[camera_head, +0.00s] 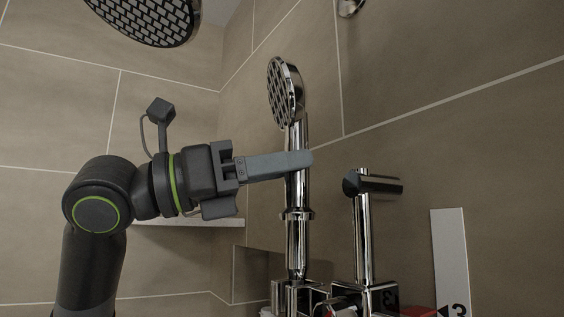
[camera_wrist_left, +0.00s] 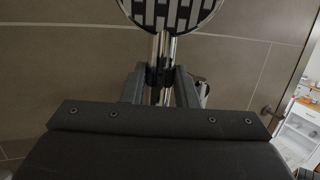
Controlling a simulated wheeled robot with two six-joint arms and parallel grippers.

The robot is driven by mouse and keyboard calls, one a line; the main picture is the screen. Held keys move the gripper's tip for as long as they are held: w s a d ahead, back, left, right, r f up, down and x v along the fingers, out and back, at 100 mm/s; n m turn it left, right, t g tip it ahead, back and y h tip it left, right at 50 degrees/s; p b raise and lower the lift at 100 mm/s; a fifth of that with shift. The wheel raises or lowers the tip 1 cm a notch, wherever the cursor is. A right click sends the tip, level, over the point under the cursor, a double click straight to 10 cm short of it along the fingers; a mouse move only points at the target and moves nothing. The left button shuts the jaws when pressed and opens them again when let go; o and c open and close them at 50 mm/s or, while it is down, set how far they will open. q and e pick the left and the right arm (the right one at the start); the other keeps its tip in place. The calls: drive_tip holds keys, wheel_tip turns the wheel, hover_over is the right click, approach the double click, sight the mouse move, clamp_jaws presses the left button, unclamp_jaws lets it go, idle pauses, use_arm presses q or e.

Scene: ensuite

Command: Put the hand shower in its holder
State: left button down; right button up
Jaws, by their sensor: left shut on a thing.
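The hand shower (camera_head: 285,92) is chrome, with a round dark-patterned face and an upright handle. My left gripper (camera_head: 300,163) is shut on the handle below the head, reaching in from the left. In the left wrist view the shower head (camera_wrist_left: 172,14) is at the top, and the fingers (camera_wrist_left: 160,86) lie on both sides of the handle. Below the fingers, a chrome tube with a collar (camera_head: 297,215) runs down in line with the handle to chrome fittings. I cannot tell whether the handle sits in it or where the holder is. My right gripper is not in view.
A chrome post (camera_head: 363,242) with a dark-ended crosspiece (camera_head: 382,185) stands close to the right of the handle. A large overhead shower (camera_head: 150,18) hangs at the upper left. A white strip (camera_head: 450,258) is at the right. Tiled walls stand behind.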

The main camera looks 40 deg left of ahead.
sight(281, 219)
use_arm(q)
drive_tip(key=shift+f+b, duration=2.3)
drive_tip(key=shift+f, duration=0.65)
drive_tip(key=c, duration=1.1)
unclamp_jaws()
drive_tip(key=shift+o, duration=0.2)
